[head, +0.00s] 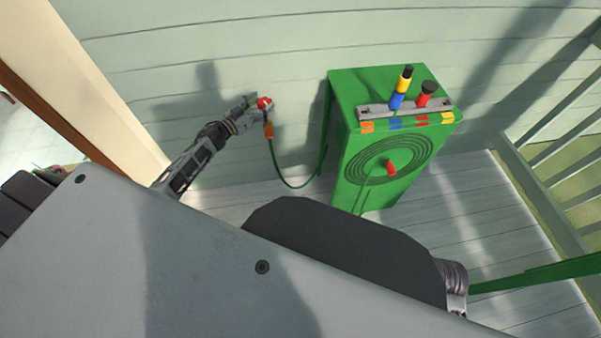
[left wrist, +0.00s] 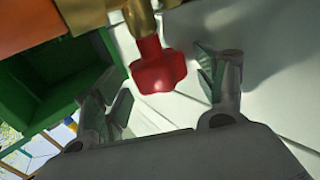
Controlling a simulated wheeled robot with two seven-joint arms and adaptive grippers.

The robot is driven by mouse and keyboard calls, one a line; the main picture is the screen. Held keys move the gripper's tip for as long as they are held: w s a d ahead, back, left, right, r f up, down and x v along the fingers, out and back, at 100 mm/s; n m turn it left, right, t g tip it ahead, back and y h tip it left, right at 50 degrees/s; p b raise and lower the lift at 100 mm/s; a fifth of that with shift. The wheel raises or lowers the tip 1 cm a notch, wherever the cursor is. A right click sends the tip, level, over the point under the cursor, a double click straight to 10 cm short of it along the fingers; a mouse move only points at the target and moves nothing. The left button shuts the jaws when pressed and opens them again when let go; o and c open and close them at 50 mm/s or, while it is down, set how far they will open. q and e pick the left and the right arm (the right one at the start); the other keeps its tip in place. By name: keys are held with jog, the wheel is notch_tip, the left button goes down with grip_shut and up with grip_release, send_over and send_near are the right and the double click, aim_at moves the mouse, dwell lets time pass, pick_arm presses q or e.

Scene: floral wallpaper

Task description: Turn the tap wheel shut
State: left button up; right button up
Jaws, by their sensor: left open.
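The red tap wheel (head: 264,103) is on the wall at the left of the green hose box, with an orange hose connector (head: 268,130) below it. My left gripper (head: 250,104) is at the wheel in the head view. In the left wrist view the red wheel (left wrist: 158,70) sits on a brass tap body (left wrist: 139,18). The open fingers of my left gripper (left wrist: 168,95) stand on either side of the wheel, with visible gaps. Whether a finger touches it cannot be told. My right gripper is not in view.
A green hose box (head: 345,100) stands right of the tap, with a grey tray of coloured tools (head: 375,111) on top. A green hose (head: 292,186) hangs between tap and box. The pale plank wall (head: 260,45) is close behind. A railing (head: 545,175) is at the right.

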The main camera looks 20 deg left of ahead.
pick_arm(q)
jog(key=shift+d+n+t+y+b, duration=0.2)
jog(key=shift+n+t+y+b, duration=0.2)
jog(key=shift+n+y, duration=0.85)
jog(key=shift+y, duration=0.65)
jog(key=shift+d+n+y+b, duration=0.2)
jog(key=shift+n+y+b, duration=1)
jog(key=shift+y, duration=0.6)
jog(key=shift+n+y, duration=0.35)
jog(key=shift+y, duration=0.25)
jog(key=shift+d+n+y+b, duration=0.2)
jog(key=shift+n+y+b, duration=0.5)
jog(key=shift+n+y, duration=0.7)
